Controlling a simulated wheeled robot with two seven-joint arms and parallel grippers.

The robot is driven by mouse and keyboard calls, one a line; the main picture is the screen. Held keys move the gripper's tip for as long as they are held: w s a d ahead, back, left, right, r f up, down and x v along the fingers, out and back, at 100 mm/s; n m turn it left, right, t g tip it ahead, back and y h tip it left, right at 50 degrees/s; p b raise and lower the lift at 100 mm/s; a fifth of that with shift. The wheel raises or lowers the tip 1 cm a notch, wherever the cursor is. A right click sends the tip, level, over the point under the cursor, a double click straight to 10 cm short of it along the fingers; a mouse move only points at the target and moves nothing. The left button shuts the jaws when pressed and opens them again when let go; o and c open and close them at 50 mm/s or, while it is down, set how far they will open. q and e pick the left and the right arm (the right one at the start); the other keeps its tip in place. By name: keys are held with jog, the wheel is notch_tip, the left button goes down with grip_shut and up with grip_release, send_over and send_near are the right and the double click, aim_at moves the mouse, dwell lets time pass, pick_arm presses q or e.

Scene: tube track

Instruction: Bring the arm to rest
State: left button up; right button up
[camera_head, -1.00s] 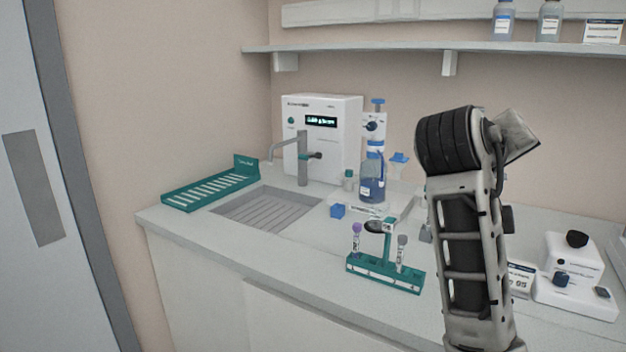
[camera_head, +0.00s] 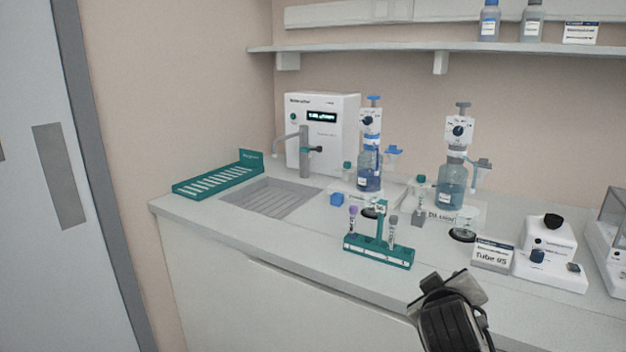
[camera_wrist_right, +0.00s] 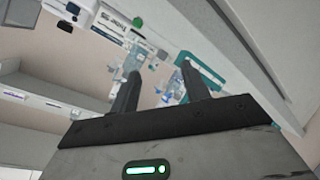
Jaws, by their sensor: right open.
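My right arm (camera_head: 452,318) shows only as a dark, ribbed joint with a grey end piece at the bottom of the head view, in front of the bench edge. In the right wrist view my right gripper (camera_wrist_right: 158,73) has its two dark fingers spread apart, with nothing between them. The bench and its items appear tilted and small beyond the fingers. The right gripper cannot be made out in the head view. My left arm and gripper are in neither view.
A green tube rack (camera_head: 380,252) with a purple-capped and a grey-capped tube stands near the front of the bench (camera_head: 225,232). Two dispenser bottles (camera_head: 369,170) (camera_head: 452,185), a white machine (camera_head: 322,140) and a "Tube 05" sign (camera_head: 493,254) stand behind or beside it.

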jog(key=s+a+f+g+y, duration=0.1)
jog(key=s+a+f+y, duration=0.2)
jog(key=s+f, duration=0.4)
jog(key=s+a+f+y, duration=0.2)
jog(key=s+f, duration=0.3)
jog(key=f, duration=0.5)
jog(key=s+a+f+m+y, duration=0.1)
jog(key=s+f, duration=0.2)
jog(key=s, duration=0.3)
jog(key=s+a+f+m+y, duration=0.1)
jog(key=s+a+f+y, duration=0.1)
jog(key=s, duration=0.5)
jog(key=shift+s+f+g, duration=0.2)
jog(key=shift+f+g, duration=0.2)
jog(key=shift+f, duration=0.15)
jog(key=shift+a, duration=0.1)
